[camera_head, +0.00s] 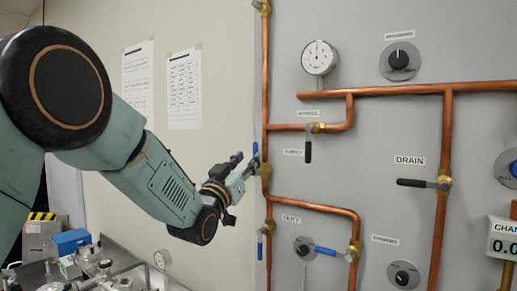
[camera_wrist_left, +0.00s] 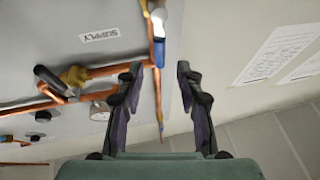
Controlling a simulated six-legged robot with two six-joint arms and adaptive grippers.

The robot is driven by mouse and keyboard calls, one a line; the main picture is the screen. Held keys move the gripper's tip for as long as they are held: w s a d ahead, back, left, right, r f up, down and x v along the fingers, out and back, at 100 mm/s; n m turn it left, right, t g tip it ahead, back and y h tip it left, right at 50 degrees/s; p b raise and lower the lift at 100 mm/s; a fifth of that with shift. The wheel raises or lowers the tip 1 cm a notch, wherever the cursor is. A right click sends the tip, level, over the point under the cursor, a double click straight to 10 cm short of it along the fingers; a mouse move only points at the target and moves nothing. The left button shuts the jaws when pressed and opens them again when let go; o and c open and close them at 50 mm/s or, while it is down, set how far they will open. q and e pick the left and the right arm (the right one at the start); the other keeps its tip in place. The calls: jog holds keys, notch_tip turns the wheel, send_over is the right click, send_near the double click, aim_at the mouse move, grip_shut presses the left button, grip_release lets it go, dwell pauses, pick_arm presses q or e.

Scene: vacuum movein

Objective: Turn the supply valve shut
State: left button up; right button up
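The supply valve is a brass body (camera_head: 264,169) on the left vertical copper pipe, with a blue lever (camera_head: 255,149) standing upright along the pipe. The SUPPLY label (camera_head: 293,152) is to its right. In the left wrist view, the blue lever (camera_wrist_left: 158,58) lies ahead of the fingertips, lined up with the gap between them; the SUPPLY label (camera_wrist_left: 99,35) appears upside down. My left gripper (camera_head: 243,161) is open and empty, close to the valve in front of the panel. It also shows in the left wrist view (camera_wrist_left: 158,72). I cannot tell whether it touches the lever. My right gripper is not in view.
A black-handled valve (camera_head: 308,150) sits right of the SUPPLY label. The DRAIN valve (camera_head: 412,183) has a horizontal black lever. Lower are blue levers (camera_head: 324,251) and (camera_head: 260,248) on other valves. A gauge (camera_head: 319,58) is above. A cluttered bench (camera_head: 110,270) stands lower left.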

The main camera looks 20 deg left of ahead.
aim_at(255, 150)
pick_arm(q)
jog(key=shift+w+d+r+p, duration=0.25)
jog(key=shift+w+r, duration=0.1)
jog(key=shift+r, duration=0.1)
jog(key=shift+w+d+r+p, duration=0.2)
jog(key=shift+w+r, duration=0.1)
jog(key=shift+r, duration=0.15)
jog(key=w, duration=0.3)
jog(key=w+p, duration=0.1)
jog(key=shift+w+a+r, duration=0.1)
jog(key=shift+w+a, duration=0.15)
jog(key=shift+a, duration=0.05)
jog(key=shift+w+d, duration=0.1)
jog(key=shift+d+r, duration=0.15)
jog(key=shift+r, duration=0.05)
jog(key=shift+s+d+r, duration=0.25)
jog(key=shift+s, duration=0.35)
jog(key=shift+w+a+f, duration=0.35)
jog(key=shift+w+a, duration=0.05)
jog(key=shift+w, duration=0.15)
jog(key=c, duration=0.5)
jog(key=shift+s+d+r, duration=0.2)
jog(key=shift+d, duration=0.1)
grip_shut()
jog(key=shift+a, duration=0.1)
